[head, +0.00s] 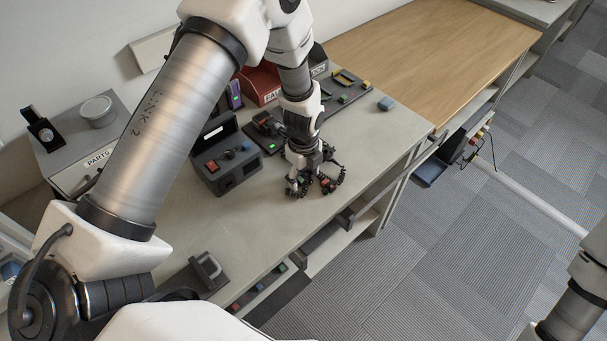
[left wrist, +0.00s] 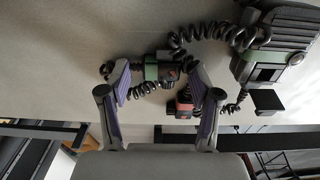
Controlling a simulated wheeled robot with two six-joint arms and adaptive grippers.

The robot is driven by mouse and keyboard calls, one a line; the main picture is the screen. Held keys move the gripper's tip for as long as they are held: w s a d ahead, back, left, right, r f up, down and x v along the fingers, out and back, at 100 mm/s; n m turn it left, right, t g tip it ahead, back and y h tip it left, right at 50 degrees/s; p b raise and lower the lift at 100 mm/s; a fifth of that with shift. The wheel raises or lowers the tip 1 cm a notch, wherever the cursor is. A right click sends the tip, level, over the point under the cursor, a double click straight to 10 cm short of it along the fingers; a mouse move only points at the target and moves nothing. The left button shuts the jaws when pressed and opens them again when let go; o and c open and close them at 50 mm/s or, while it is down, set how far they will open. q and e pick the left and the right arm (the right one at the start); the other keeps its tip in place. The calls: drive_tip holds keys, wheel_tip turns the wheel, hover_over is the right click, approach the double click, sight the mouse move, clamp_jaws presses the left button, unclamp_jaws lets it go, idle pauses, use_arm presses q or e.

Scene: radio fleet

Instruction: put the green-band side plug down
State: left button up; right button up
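My left gripper (head: 314,184) is low over the grey worktop near its front edge, fingers pointing down. In the left wrist view its two fingers (left wrist: 157,80) stand apart. A second, red-marked plug (left wrist: 183,103) is close to the right finger, partly hidden. A dark handset with a green band (left wrist: 268,65) lies to the right. Whether the green-band plug touches the worktop is unclear. My right gripper is out of view.
A dark box with coloured knobs (head: 226,160) stands left of the gripper. Behind are a red bin (head: 262,83) and a dark tray (head: 345,95). A bare wooden top (head: 430,45) lies beyond.

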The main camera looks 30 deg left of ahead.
sight(304, 178)
use_arm(q)
drive_tip(key=shift+w+r, duration=0.1)
drive_tip(key=shift+r, duration=0.1)
wheel_tip(304, 178, up, 12)
drive_tip(key=b, duration=0.1)
drive_tip(key=shift+f+b, duration=0.15)
drive_tip(key=shift+b, duration=0.2)
